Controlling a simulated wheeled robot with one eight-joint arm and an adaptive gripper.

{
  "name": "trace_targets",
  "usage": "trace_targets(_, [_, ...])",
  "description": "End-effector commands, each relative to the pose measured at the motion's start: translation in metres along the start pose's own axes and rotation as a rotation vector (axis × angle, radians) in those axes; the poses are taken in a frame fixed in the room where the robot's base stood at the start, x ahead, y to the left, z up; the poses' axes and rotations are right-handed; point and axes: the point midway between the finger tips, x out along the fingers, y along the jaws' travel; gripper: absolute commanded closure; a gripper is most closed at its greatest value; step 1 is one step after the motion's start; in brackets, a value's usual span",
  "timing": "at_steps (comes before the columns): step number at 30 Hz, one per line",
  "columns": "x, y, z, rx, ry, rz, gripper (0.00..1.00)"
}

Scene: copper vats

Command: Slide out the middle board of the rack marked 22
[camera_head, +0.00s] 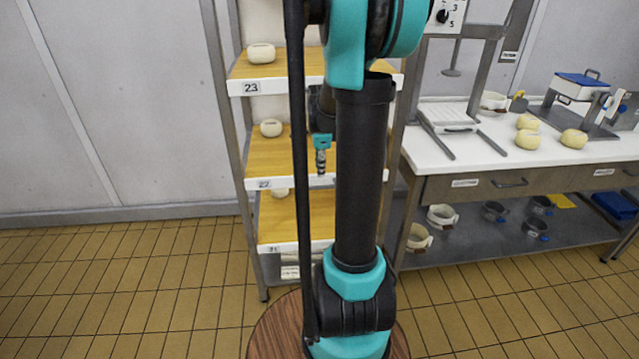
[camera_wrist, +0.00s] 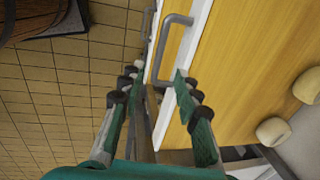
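The middle board (camera_head: 275,160) of the rack carries the label 22 on its white front edge. It is a yellow wooden shelf and looks fully in the rack. In the wrist view the wooden board (camera_wrist: 240,60) has a white edge with a grey bar handle (camera_wrist: 160,50). My gripper (camera_head: 321,165) is in front of the middle board's edge in the head view. In the wrist view my gripper (camera_wrist: 158,82) is open, its fingers on either side of the near end of the handle. I cannot tell whether either finger touches it. My arm hides the board's right part.
The board marked 23 (camera_head: 275,75) is above, and a lower board (camera_head: 280,220) is below. A pale cheese (camera_head: 271,128) sits on the middle board. A white-topped table (camera_head: 470,155) with cheeses and tools stands at the right. Tiled floor is clear at the left.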

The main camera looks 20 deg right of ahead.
Motion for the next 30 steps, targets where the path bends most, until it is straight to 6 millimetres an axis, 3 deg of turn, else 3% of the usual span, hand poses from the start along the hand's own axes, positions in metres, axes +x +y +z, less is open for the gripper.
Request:
trace_targets(9, [0.054,0.000,0.000,-0.001,0.000,0.000,0.68])
trace_targets(15, [0.074,0.000,0.000,-0.001,0.000,0.000,0.68])
trace_targets(28, [0.082,0.000,0.000,-0.001,0.000,0.000,0.68])
trace_targets(30, [0.081,0.000,0.000,-0.001,0.000,0.000,0.75])
